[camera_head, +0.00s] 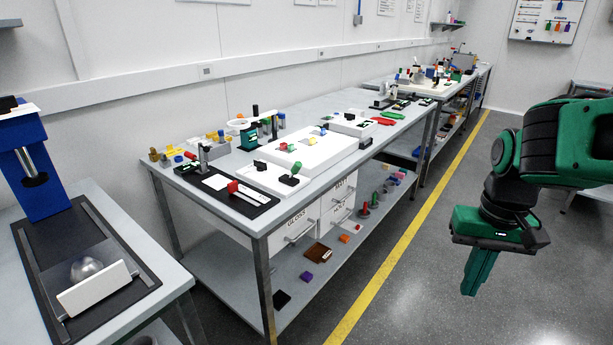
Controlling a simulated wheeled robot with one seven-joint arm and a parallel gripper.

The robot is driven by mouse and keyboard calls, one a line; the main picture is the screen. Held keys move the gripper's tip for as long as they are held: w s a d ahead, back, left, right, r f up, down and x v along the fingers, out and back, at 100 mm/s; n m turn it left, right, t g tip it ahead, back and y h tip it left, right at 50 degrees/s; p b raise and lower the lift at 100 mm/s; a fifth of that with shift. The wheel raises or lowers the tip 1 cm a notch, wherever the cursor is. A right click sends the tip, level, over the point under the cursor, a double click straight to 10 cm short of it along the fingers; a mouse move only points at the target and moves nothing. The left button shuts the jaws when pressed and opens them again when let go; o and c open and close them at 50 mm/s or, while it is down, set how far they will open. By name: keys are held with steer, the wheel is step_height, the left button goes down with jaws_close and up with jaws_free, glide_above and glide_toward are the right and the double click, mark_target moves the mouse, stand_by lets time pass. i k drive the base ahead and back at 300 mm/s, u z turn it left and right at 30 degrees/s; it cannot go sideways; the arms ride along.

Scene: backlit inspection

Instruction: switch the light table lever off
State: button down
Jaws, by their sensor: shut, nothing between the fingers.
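My gripper (470,291) hangs at the right over the grey floor, fingers pointing down and shut with nothing between them. It is well to the right of the workbench and apart from everything on it. A large white slab (318,157), which looks like the light table, lies on the bench with small coloured blocks on it. In front of it is a lower white plate (268,184) with a small upright green-and-black handle (293,173), which may be the lever. I cannot tell its on or off position at this size.
The workbench (225,203) has a red-handled device (240,190) at its near end and two white drawers (293,231) below. A blue press (39,170) stands on another table at left. The floor (420,270) between bench and arm is clear.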

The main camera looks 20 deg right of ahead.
mark_target(298, 165)
steer(key=u, duration=0.05)
steer(key=i, duration=1)
steer(key=z, duration=0.05)
